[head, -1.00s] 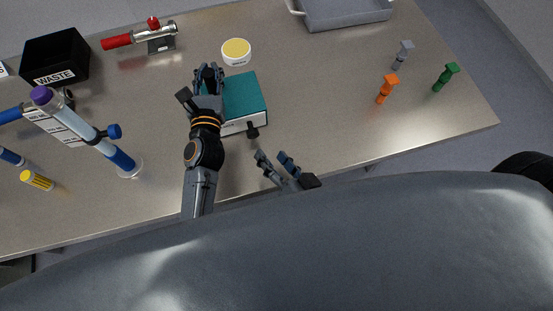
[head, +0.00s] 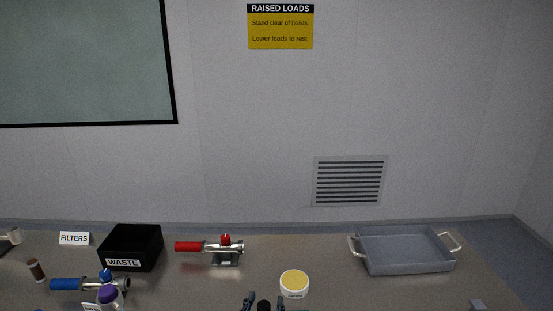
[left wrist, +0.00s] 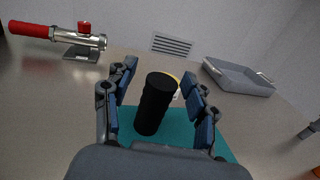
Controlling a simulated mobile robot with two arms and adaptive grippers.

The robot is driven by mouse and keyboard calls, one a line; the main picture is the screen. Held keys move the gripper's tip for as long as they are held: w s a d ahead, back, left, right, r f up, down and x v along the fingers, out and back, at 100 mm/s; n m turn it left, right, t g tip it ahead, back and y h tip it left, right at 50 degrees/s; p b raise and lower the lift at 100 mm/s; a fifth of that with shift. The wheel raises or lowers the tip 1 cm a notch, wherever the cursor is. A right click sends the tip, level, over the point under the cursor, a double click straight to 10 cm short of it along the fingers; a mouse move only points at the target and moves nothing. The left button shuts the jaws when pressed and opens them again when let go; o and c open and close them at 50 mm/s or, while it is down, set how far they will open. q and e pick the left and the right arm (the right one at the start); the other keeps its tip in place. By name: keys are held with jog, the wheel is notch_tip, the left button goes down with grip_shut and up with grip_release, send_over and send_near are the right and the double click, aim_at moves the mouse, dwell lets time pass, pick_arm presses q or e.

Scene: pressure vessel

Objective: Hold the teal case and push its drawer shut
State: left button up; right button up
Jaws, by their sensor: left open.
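The teal case (left wrist: 185,128) lies below my left gripper in the left wrist view. Its drawer front is out of view. A black upright post (left wrist: 153,104) stands between the open fingers and appears to rise from the case top. My left gripper (left wrist: 160,88) is open, with a finger on each side of the post; I see no clear contact. In the head view only the fingertips of my left gripper (head: 265,301) show at the bottom edge, and the case is out of frame.
A white tub with a yellow top (head: 294,283) stands just beyond the left gripper. A red-handled valve (head: 215,248), a black waste bin (head: 131,248) and a blue-handled valve (head: 90,284) are to the left. A grey tray (head: 405,250) is at the back right.

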pick_arm(q)
jog(key=v, duration=0.7)
jog(key=shift+s, duration=0.25)
